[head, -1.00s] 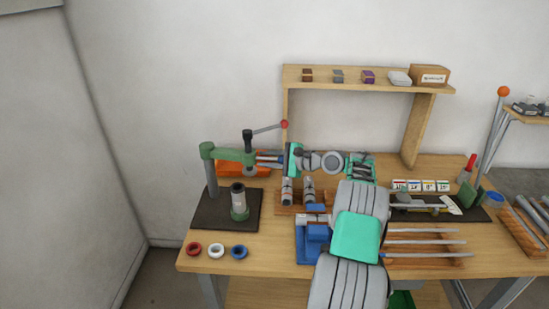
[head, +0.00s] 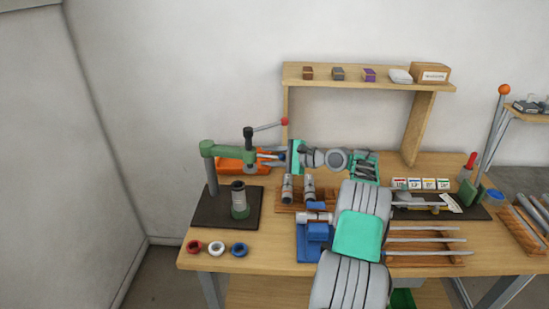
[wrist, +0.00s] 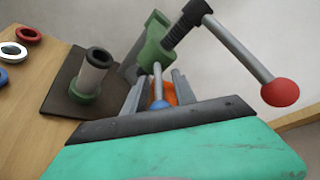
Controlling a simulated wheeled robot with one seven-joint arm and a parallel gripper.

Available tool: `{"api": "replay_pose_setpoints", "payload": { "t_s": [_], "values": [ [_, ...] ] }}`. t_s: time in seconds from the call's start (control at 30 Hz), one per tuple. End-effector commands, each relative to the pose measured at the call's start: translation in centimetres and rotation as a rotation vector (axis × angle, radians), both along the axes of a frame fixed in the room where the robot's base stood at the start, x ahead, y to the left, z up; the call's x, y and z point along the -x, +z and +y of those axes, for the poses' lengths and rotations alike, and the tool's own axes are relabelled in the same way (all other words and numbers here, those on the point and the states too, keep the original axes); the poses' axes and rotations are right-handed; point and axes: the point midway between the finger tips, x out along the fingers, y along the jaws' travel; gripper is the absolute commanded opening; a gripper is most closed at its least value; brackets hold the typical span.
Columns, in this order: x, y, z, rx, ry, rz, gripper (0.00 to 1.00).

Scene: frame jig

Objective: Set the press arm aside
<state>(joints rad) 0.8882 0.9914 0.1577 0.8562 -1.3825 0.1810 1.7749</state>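The press has a green arm (head: 232,154) on a grey post, with a black screw (head: 248,140) and a red-balled lever (head: 285,121). That tube (head: 239,198) stands upright on the black base plate (head: 210,212). A thin rod with a blue knob (wrist: 159,104) points from the arm toward my palm. My gripper (head: 268,156) is open, its fingers (wrist: 157,88) either side of the rod with gaps showing.
An orange bin (head: 230,166) lies behind the press arm. Red, white and blue rings (head: 216,250) lie at the bench's front left. Two metal cylinders (head: 298,188) stand in a wooden holder below my gripper, near a blue fixture (head: 316,235). A wooden shelf frame (head: 350,80) rises behind.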

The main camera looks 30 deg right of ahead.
Motion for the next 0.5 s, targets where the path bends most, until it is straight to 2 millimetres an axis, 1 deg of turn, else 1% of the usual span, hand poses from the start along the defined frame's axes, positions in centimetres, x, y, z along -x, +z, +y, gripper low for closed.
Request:
{"api": "replay_pose_setpoints", "payload": {
  "t_s": [0.17, 0.2, 0.23, 0.27, 0.5],
  "values": [
    [3.3, 0.6, -2.4, 0.002, -0.006, 0.000, 0.33],
    [3.9, 1.4, -2.7, -0.001, -0.004, 0.002, 0.33],
    [4.0, 1.9, -2.8, -0.003, -0.003, 0.003, 0.33],
    [4.1, 2.1, -2.9, -0.003, -0.004, 0.004, 0.33],
    [5.4, 2.0, -3.6, -0.001, -0.005, 0.004, 0.33]
  ]
}}
